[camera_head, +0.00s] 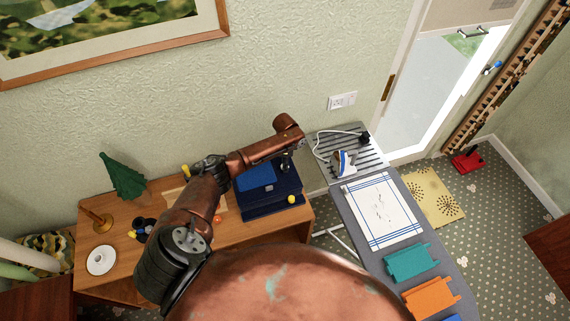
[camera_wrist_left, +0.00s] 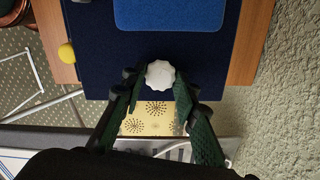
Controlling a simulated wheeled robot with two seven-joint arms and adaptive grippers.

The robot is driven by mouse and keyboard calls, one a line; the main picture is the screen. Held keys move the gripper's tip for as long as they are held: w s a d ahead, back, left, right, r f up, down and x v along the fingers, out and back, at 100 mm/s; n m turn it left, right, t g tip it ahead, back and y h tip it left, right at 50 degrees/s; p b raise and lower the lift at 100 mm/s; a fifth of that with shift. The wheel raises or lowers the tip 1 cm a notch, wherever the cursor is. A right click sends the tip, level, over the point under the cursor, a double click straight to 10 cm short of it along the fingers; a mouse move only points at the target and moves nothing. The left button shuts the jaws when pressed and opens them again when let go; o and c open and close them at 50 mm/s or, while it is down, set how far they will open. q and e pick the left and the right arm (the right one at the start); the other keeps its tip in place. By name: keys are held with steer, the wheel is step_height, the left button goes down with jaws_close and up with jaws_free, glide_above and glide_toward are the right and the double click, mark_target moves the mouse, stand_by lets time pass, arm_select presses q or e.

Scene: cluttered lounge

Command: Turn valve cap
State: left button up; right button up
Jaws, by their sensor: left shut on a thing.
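The valve cap (camera_wrist_left: 160,74) is a small white knob with a scalloped edge, seen from above in the left wrist view. It sits over the edge area of a dark navy box (camera_wrist_left: 105,55) with a lighter blue pad (camera_wrist_left: 168,12). My left gripper (camera_wrist_left: 158,79) has its two dark green fingers on either side of the cap, shut on it. In the head view my left arm reaches across the wooden table to the box (camera_head: 272,204), with the gripper (camera_head: 286,162) at its back right. The cap is not clear there. My right gripper is out of view.
A yellow ball (camera_head: 292,199) is by the box's front.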

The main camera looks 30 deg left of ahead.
arm_select(q)
steer(key=o, duration=1.2)
steer(key=shift+c, duration=0.2)
step_height(320, 180, up, 12)
